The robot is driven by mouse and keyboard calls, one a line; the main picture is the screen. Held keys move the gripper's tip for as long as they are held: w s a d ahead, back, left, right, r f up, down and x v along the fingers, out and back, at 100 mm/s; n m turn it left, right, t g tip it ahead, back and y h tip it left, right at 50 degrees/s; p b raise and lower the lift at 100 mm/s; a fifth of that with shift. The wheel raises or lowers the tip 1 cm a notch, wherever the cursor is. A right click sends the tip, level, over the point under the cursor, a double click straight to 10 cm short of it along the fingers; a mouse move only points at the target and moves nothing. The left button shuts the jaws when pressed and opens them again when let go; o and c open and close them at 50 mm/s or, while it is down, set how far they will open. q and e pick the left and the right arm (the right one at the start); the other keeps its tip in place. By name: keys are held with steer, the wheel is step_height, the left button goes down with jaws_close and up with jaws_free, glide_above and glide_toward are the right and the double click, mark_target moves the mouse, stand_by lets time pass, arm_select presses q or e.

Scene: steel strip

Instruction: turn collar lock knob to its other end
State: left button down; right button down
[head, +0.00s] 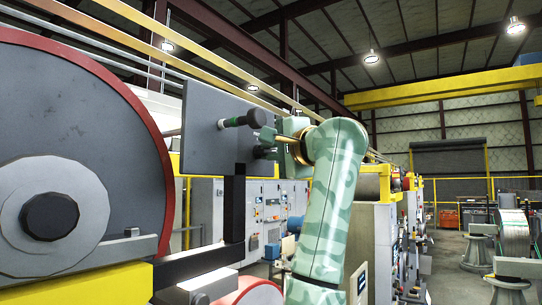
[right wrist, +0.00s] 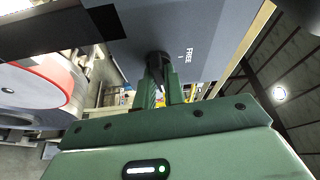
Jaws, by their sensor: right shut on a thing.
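The collar lock knob (right wrist: 157,61) is black and sits on a dark grey panel (head: 201,145). In the right wrist view it is between the two green fingers of my right gripper (right wrist: 163,88), which is shut on it. The white word FREE (right wrist: 189,55) is printed on the panel (right wrist: 213,22) just right of the knob. In the head view my right gripper (head: 274,147) is at the panel's right side, and the fingers and arm hide most of the knob. My left gripper is not in view.
A large red-rimmed reel (head: 100,100) stands left. Control cabinets (head: 273,205) stand behind.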

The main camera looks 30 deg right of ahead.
steer(key=shift+w+d+f+n+t+y+b, duration=0.15)
steer(key=shift+n+y+b, duration=0.95)
steer(key=shift+n, duration=2.45)
steer(key=shift+f+n+t+y+b, duration=0.1)
steer(key=shift+n+t+y+b, duration=0.2)
steer(key=shift+n+y, duration=2.35)
steer(key=shift+w+d+f+n+t+y+b, duration=0.15)
steer(key=shift+n+y+b, duration=0.5)
steer(key=shift+n, duration=3.75)
steer(key=shift+a, duration=0.1)
steer(key=c, duration=1.5)
jaws_free()
steer(key=shift+s, duration=0.15)
